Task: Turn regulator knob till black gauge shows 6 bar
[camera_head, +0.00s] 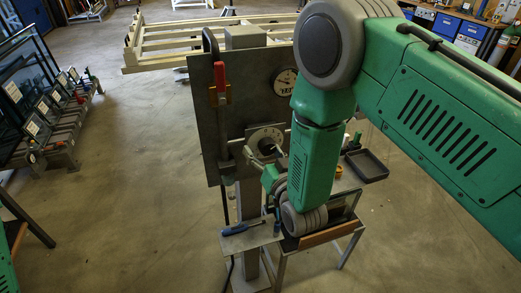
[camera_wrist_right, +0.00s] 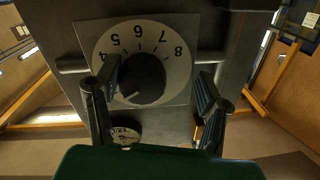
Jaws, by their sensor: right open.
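The regulator knob (camera_wrist_right: 143,80) is round and black, on a pale dial plate (camera_wrist_right: 172,50) with printed numerals including 4 to 8. A light mark on the knob points to the lower left in the right wrist view. The dial also shows in the head view (camera_head: 266,138). A dark-rimmed gauge (camera_head: 285,82) sits higher on the panel; its needle is too small to read. My right gripper (camera_wrist_right: 160,78) is open, one finger at each side of the knob. The left finger overlaps the knob's edge; contact is unclear. My left gripper is not in view.
The grey upright panel (camera_head: 204,130) carries a red-handled lever (camera_head: 220,80) at its left. A small shelf (camera_head: 250,238) with a blue-handled screwdriver (camera_head: 240,228) is below. A dark tray (camera_head: 366,165) stands to the right.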

